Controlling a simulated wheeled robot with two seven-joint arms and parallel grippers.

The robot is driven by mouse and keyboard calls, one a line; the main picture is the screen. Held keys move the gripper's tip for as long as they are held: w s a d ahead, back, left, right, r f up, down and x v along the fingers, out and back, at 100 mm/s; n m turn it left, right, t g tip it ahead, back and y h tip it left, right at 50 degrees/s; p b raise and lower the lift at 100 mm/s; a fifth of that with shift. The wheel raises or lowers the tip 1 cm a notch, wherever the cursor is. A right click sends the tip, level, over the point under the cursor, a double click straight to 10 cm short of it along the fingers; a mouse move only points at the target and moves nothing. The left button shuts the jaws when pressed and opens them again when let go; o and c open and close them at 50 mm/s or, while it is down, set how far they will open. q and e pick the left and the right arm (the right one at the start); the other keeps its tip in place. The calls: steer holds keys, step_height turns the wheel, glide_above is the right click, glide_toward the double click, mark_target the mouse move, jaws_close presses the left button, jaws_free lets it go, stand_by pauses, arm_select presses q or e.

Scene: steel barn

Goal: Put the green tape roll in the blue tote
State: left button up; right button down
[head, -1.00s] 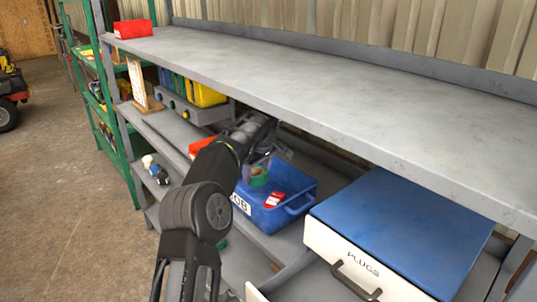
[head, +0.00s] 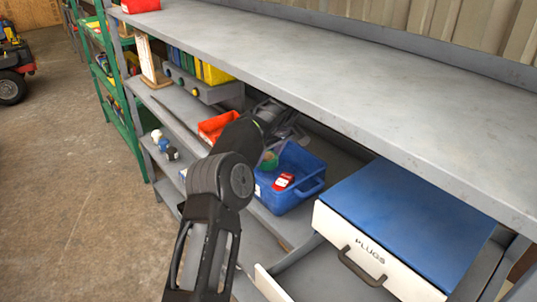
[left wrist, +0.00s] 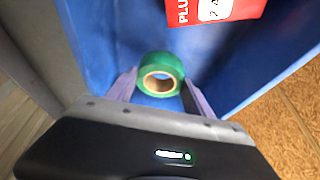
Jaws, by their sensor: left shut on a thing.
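The blue tote (head: 292,201) sits on the shelf below the long grey top, in the middle of the head view. The green tape roll (left wrist: 160,66) is between the two fingers of my left gripper (left wrist: 158,90), which is shut on it. The tape roll (head: 270,162) shows at the far left part of the tote, within its outline. Blue tote walls (left wrist: 262,50) surround it in the left wrist view. I cannot tell whether the roll touches the tote floor. My arm hides part of the tote's left side. My right gripper is not in view.
A red item with a white label (head: 284,181) lies in the tote. An orange-red bin (head: 216,127) stands beyond it. A blue-topped case marked PLUGS (head: 400,225) stands to the right. The grey upper shelf (head: 330,75) overhangs the tote closely.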

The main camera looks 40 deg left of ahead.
mark_target(274, 162)
arm_select(q)
steer(key=shift+w+f, duration=0.1)
steer(key=shift+f, duration=0.4)
steer(key=o, duration=1.4)
steer(key=shift+r, duration=0.1)
steer(key=shift+r, duration=0.25)
steer(key=shift+r+p, duration=0.35)
steer(key=shift+r, duration=0.05)
steer(key=d+b, duration=0.1)
steer(key=s+d+b, duration=0.1)
steer(key=d+b, duration=0.1)
steer(key=shift+d+r, duration=0.15)
steer(key=shift+d, duration=0.1)
steer(key=s+d+b, duration=0.1)
steer(key=d, duration=0.1)
steer(key=s+d+b, duration=0.1)
steer(key=d, duration=0.2)
steer(key=d+b, duration=0.1)
steer(key=d, duration=0.2)
steer(key=shift+s+d+r, duration=0.25)
steer(key=shift+s+r, duration=0.05)
steer(key=shift+s, duration=0.1)
